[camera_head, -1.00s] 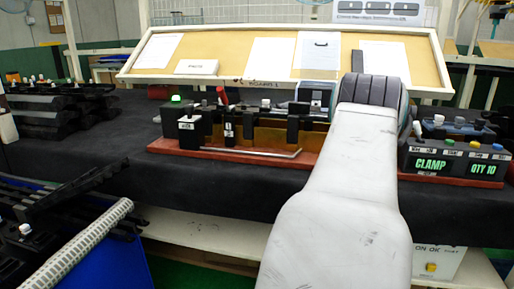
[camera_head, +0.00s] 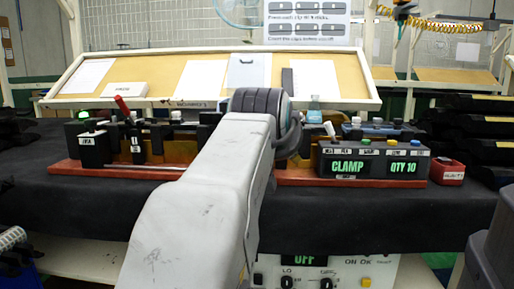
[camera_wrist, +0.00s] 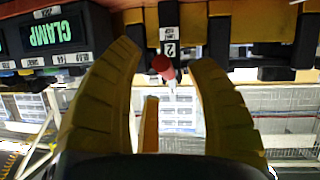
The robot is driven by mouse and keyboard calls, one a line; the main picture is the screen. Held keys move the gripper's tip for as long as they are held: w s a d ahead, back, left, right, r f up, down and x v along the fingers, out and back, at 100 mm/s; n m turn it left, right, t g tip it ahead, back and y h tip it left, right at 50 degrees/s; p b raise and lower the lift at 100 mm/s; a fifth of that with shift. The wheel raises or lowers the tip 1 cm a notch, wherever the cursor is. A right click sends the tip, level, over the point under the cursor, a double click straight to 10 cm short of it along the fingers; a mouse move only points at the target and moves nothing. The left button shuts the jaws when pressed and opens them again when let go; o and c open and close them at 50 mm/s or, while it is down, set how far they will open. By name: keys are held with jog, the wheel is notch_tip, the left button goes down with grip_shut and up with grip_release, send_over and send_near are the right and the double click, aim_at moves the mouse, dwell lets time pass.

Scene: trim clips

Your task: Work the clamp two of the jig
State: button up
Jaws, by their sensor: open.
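The jig is a long red-based fixture (camera_head: 66,173) on the black bench. In the wrist view, clamp two (camera_wrist: 169,22) is a dark block with a label reading 2. Its lever, with a red tip (camera_wrist: 162,64), points toward my camera. My gripper (camera_wrist: 165,56) is open, with one yellow finger on each side of the red tip; I cannot tell whether either touches it. In the head view my arm hides the gripper and clamp two. Another red-handled clamp (camera_head: 122,105) stands left of my arm.
A display box (camera_head: 374,165) reading CLAMP and QTY 10 stands right of my arm, with a small red bin (camera_head: 447,172) beside it. A tilted pinboard (camera_head: 213,82) stands behind the jig. A control panel (camera_head: 330,272) shows below the bench edge.

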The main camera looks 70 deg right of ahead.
jog(key=shift+x, duration=1.1)
jog(key=shift+c, duration=0.2)
grip_shut()
